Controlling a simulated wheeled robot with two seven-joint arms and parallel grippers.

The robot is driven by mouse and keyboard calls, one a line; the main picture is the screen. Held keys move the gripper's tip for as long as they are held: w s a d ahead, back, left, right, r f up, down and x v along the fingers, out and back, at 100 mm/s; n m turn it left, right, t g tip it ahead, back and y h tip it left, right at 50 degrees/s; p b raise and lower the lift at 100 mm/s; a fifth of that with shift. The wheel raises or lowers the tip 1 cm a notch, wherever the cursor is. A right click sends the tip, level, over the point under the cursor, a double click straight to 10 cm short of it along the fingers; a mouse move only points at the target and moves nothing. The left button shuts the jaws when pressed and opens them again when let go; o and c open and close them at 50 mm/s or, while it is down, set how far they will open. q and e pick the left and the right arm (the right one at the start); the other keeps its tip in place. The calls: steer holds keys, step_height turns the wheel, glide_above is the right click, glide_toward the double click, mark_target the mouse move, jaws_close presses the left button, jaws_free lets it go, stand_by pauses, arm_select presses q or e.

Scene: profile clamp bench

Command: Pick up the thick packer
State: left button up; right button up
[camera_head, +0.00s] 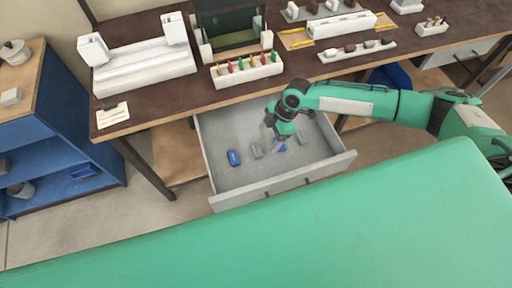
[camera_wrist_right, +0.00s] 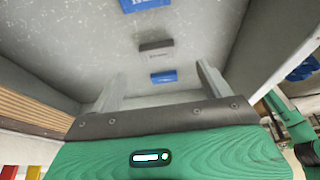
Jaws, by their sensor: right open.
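An open grey drawer (camera_head: 222,182) under the bench holds several small blocks. A blue block (camera_head: 234,157) lies at the left, a grey block (camera_head: 257,150) right of it, and another blue block (camera_head: 281,146) close under my right gripper (camera_head: 277,136). The right wrist view shows a blue block (camera_wrist_right: 163,76) between the finger lines, a grey block (camera_wrist_right: 156,45) beyond it and a blue block (camera_wrist_right: 145,4) at the top edge. I cannot tell which block is the thick packer. My right gripper is open, its fingers apart and empty above the drawer floor. My left gripper is not in view.
The drawer walls (camera_head: 325,166) stand close around the right gripper. Above is the dark bench top (camera_head: 180,107) with a white clamp fixture (camera_head: 145,68) and a white rack (camera_head: 246,69) of coloured pegs. A blue shelf unit (camera_head: 72,125) stands at the left.

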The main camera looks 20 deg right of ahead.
mark_target(257, 149)
steer(key=shift+x, duration=1.25)
steer(key=shift+a+f+p, duration=0.55)
steer(key=shift+f+p, duration=0.05)
steer(key=shift+p, duration=0.1)
steer(key=x, duration=0.1)
steer(key=p+x, duration=0.1)
steer(key=x, duration=0.1)
steer(key=shift+w+a+f, duration=0.1)
steer(key=shift+w+a, duration=0.1)
steer(key=shift+w, duration=0.05)
steer(key=shift+f, duration=0.3)
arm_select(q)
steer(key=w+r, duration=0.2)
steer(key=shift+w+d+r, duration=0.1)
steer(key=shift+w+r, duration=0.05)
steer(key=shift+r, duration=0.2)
arm_select(e)
steer(key=c, duration=1.1)
